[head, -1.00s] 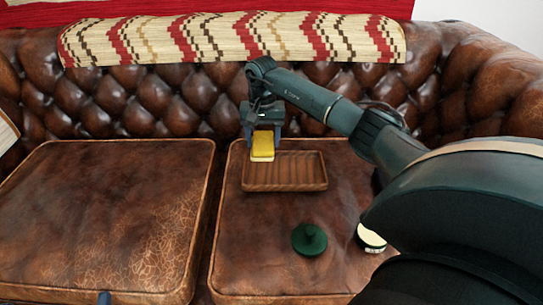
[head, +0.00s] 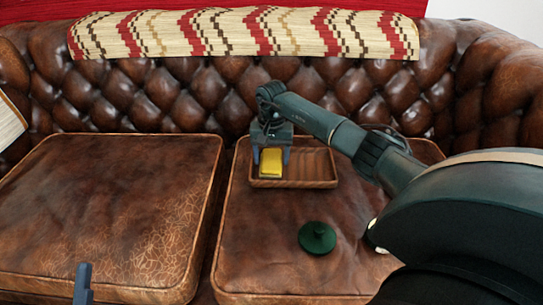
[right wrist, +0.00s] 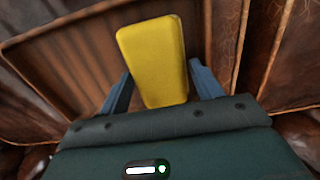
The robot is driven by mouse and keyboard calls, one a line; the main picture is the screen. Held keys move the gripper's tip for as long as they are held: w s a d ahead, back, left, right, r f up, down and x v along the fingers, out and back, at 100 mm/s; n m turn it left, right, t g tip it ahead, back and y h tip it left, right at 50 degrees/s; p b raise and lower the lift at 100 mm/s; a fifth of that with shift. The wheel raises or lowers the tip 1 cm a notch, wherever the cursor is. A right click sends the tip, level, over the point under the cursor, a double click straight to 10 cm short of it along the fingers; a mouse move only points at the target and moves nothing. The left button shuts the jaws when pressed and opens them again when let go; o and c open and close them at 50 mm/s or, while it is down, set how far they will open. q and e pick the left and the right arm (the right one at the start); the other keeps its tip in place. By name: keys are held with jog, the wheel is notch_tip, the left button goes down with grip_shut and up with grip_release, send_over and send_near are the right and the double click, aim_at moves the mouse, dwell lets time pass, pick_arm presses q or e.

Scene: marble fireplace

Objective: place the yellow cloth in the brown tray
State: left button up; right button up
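The brown tray (head: 318,183) is a shallow wooden tray on the right seat cushion. My right gripper (head: 271,165) is over its left part, fingers pointing down. The yellow cloth (head: 271,162), a flat block-like piece, is between the fingers and appears gripped, within the tray's outline. In the right wrist view the cloth (right wrist: 153,60) fills the space between the two fingertips, with the tray (right wrist: 60,65) behind it. Whether its lower edge touches the tray floor is unclear. A fingertip of my left gripper (head: 83,280) shows at the bottom left, away from the tray.
A round dark green lidded object (head: 317,237) stands on the right cushion in front of the tray. A pale object (head: 372,226) is mostly hidden by my right arm. The left cushion (head: 110,210) is bare. The tufted sofa back (head: 180,95) rises behind the tray.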

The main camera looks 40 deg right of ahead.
aim_at(272, 157)
jog(key=shift+r, duration=0.1)
jog(key=shift+r, duration=0.25)
notch_tip(272, 157, up, 5)
jog(key=p, duration=0.2)
jog(key=shift+p, duration=0.3)
pick_arm(q)
jog(key=f+g+y+p, duration=0.1)
jog(key=s+f+n+y+p, duration=0.1)
jog(key=f, duration=0.1)
jog(key=shift+n+g+y, duration=0.3)
jog(key=shift+g, duration=0.1)
pick_arm(e)
notch_tip(272, 157, up, 7)
jog(key=shift+f, duration=0.15)
pick_arm(q)
jog(key=shift+s+f, duration=0.1)
pick_arm(e)
jog(key=shift+s, duration=0.1)
